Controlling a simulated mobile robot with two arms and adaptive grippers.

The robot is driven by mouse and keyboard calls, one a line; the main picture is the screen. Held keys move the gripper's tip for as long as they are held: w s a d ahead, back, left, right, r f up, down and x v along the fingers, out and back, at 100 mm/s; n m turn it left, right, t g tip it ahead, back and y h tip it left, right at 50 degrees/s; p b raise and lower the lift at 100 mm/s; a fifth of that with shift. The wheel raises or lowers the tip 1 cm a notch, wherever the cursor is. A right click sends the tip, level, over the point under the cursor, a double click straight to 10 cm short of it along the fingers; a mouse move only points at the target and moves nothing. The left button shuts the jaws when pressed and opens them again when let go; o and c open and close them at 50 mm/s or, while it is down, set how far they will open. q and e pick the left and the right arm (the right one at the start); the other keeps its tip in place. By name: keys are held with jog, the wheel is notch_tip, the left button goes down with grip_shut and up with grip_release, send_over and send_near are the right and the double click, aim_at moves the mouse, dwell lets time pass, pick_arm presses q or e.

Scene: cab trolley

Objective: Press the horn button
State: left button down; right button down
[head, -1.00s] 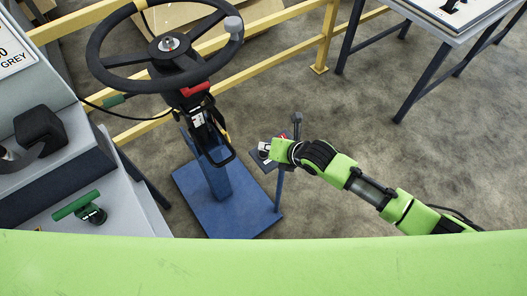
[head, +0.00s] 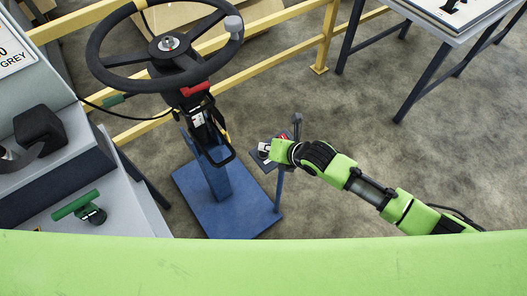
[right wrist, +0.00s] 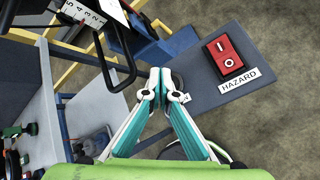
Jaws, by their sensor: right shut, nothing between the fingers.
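My right gripper (head: 265,148) is shut with nothing between its fingers. It is over a small blue-grey panel on a thin post beside the steering column; the panel also shows in the right wrist view (right wrist: 203,95). In that view the gripper's fingertips (right wrist: 160,76) are at the panel's left part. A dark rounded part (right wrist: 177,82) shows just behind them, mostly hidden; I cannot tell whether it is the horn button or whether the fingertips touch it. No label reading horn is visible. My left gripper is not in view.
A red rocker switch (right wrist: 224,54) above a HAZARD label is on the same panel. A black lever (head: 297,122) rises behind it. The black steering wheel (head: 104,72) stands to the left on a blue base (head: 240,205). A grey console (head: 130,190) is farther left.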

aim_at(265, 154)
jog(key=shift+f, duration=0.25)
jog(key=shift+f+b, duration=0.4)
jog(key=shift+f, duration=0.2)
dwell(0.6)
jog(key=shift+r, duration=0.1)
jog(key=shift+r+p, duration=0.9)
jog(key=shift+p, duration=0.05)
jog(key=shift+r, duration=0.1)
notch_tip(265, 154, up, 5)
jog(key=p, duration=0.4)
jog(key=shift+p, duration=0.4)
